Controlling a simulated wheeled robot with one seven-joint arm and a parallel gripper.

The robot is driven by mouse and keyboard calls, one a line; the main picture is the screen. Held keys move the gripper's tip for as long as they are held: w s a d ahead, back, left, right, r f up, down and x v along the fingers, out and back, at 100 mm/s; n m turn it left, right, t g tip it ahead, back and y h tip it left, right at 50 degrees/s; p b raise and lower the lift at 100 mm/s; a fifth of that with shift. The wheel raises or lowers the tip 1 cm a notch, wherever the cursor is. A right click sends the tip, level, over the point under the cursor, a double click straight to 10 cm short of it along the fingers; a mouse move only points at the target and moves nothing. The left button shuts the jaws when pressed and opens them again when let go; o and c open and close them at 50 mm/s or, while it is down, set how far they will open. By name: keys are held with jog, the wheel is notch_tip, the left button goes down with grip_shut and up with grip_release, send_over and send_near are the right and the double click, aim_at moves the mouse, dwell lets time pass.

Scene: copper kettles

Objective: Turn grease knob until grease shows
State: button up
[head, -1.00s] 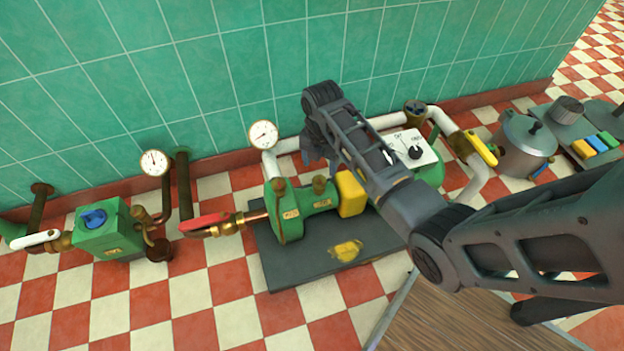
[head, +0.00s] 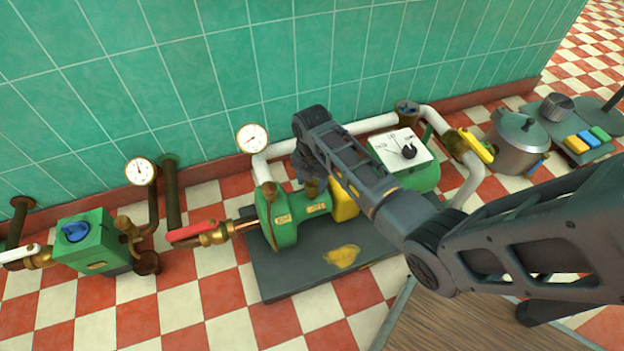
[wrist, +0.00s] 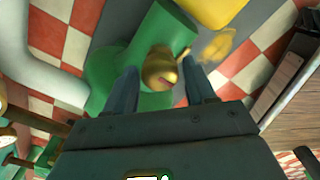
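The green pump (head: 284,222) lies on a dark base plate, with a brass knob (head: 312,188) on its top near the yellow block and another brass fitting (head: 269,190) to the left. My gripper (head: 304,172) is just above the right knob, pointing down; my arm hides its fingers partly in the head view. In the wrist view the brass knob (wrist: 160,70) shows between the two fingers of my gripper (wrist: 162,80), with a gap visible to the right finger. The fingers are apart. Whether they touch the knob I cannot tell. I cannot make out grease at the knob.
The yellow block (head: 344,204) sits right of the knob. A yellow smear (head: 342,256) marks the dark base plate (head: 290,280). A gauge (head: 252,138) and white pipe stand behind; a red-handled valve (head: 190,232) is at left. The tiled wall is close behind.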

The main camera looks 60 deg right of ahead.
jog(key=c, duration=0.7)
jog(key=shift+c, duration=0.2)
